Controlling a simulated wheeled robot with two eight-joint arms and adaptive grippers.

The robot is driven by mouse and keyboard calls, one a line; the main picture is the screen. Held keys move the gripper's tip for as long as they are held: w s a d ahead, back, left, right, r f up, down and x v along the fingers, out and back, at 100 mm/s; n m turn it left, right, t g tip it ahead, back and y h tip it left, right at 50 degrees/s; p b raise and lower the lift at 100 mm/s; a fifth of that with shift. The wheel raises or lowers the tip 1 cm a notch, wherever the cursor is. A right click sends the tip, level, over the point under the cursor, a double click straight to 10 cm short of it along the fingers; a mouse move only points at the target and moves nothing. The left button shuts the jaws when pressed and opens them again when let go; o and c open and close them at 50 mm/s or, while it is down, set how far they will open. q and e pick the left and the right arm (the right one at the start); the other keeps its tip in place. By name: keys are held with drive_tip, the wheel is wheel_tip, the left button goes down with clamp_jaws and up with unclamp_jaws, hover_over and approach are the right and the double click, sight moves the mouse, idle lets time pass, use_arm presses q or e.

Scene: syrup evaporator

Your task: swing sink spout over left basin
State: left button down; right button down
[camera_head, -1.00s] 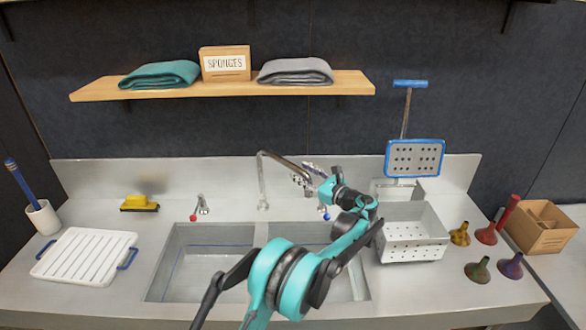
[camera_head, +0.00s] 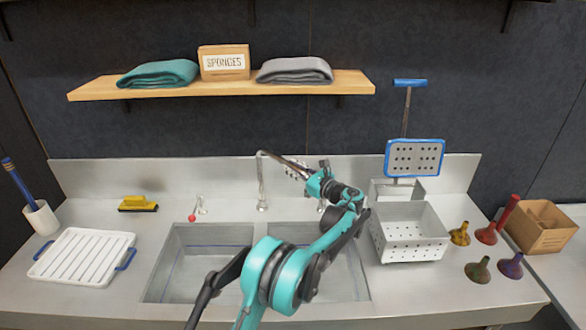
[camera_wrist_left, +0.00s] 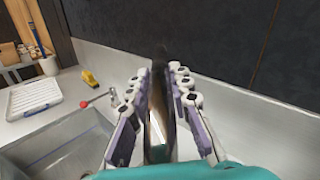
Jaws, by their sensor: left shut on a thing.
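The sink spout (camera_head: 261,180) is a grey metal gooseneck standing behind the divider between the basins. Its upper part points to the right and toward the back of the right basin (camera_head: 348,275). My left gripper (camera_head: 297,171) is shut on the spout near its outer end, which the gripper hides. In the left wrist view the spout (camera_wrist_left: 157,130) runs between the two fingers (camera_wrist_left: 160,110). The left basin (camera_head: 190,270) is empty, and no part of the spout is over it. My right gripper is not in view.
A red-knobbed tap (camera_head: 198,208) stands behind the left basin. A yellow brush (camera_head: 138,204) and a white drain tray (camera_head: 82,257) lie left. A perforated bin (camera_head: 410,240) and several funnels (camera_head: 478,269) stand right. A shelf (camera_head: 225,88) hangs above.

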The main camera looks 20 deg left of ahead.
use_arm(q)
drive_tip(key=shift+s+a, duration=0.1)
drive_tip(key=s+a+m+t+h+b, duration=0.2)
drive_tip(key=s+a+m+t+h, duration=0.55)
drive_tip(key=a, duration=0.25)
drive_tip(key=a+m+g+h, duration=0.1)
drive_tip(key=a+m+h, duration=0.8)
drive_tip(key=a+h, duration=0.6)
drive_tip(key=shift+w+a+h, duration=0.15)
drive_tip(key=shift+w+h, duration=0.05)
drive_tip(key=shift+h, duration=0.25)
drive_tip(key=shift+r, duration=0.2)
